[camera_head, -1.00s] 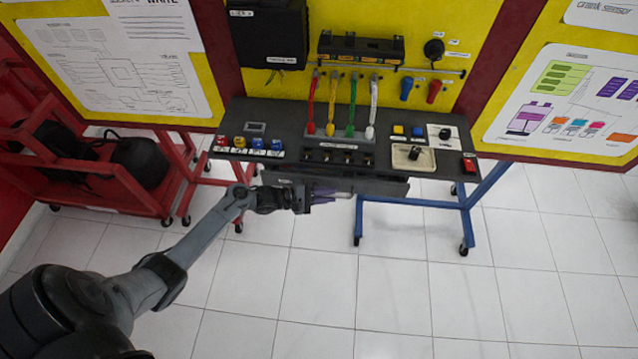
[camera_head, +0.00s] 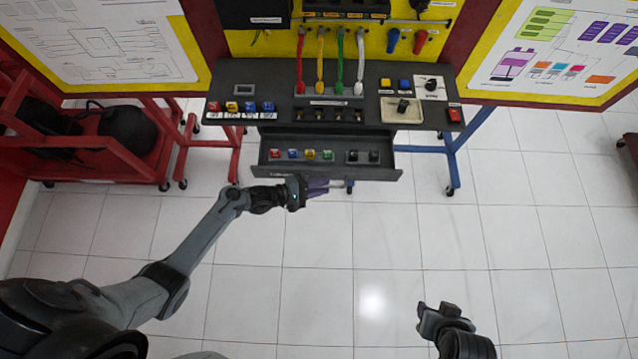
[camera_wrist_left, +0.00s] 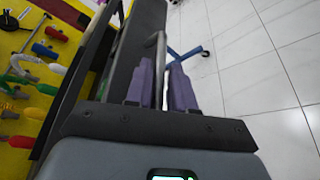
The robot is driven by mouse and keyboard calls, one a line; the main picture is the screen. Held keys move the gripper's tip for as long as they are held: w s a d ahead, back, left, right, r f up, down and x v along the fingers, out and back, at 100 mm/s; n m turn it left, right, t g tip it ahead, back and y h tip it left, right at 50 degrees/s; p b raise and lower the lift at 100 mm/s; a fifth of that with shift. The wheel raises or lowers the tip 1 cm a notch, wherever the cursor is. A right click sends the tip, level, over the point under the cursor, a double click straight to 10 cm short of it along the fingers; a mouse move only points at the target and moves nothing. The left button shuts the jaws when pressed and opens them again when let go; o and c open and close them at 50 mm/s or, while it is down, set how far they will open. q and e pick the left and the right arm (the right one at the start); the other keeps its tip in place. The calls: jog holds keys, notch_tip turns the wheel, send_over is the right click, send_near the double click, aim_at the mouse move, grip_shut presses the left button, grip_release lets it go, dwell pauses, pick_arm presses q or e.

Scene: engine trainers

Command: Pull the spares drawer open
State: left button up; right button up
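The spares drawer (camera_head: 225,172) beneath the dark bench panel is pulled out, with its inside showing in the head view. Several small coloured pieces sit in a row in it, with dark ones to the right. My left gripper (camera_head: 318,187) is at the drawer's front. In the left wrist view, its purple fingers (camera_wrist_left: 161,88) lie on both sides of the grey bar handle (camera_wrist_left: 160,48) and look closed on it. The handle's right end (camera_head: 341,184) shows past the fingers in the head view. My right gripper (camera_head: 440,312) is low at the right, away from the drawer; its finger gap is unclear.
The bench panel (camera_head: 230,72) above the drawer carries coloured cables, buttons and a red switch (camera_head: 454,115). A red wheeled frame (camera_head: 100,172) stands at the left and blue stand legs (camera_head: 452,160) at the right. The tiled floor in front is clear.

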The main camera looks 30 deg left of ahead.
pick_arm(q)
jog(key=shift+s+a+r, duration=0.2)
jog(key=shift+s+a, duration=0.1)
jog(key=shift+a, duration=0.1)
jog(key=p+v, duration=0.1)
jog(key=v, duration=0.8)
jog(key=shift+s+a, duration=0.25)
jog(key=shift+s, duration=0.05)
jog(key=shift+s+f, duration=0.1)
jog(key=shift+f, duration=0.05)
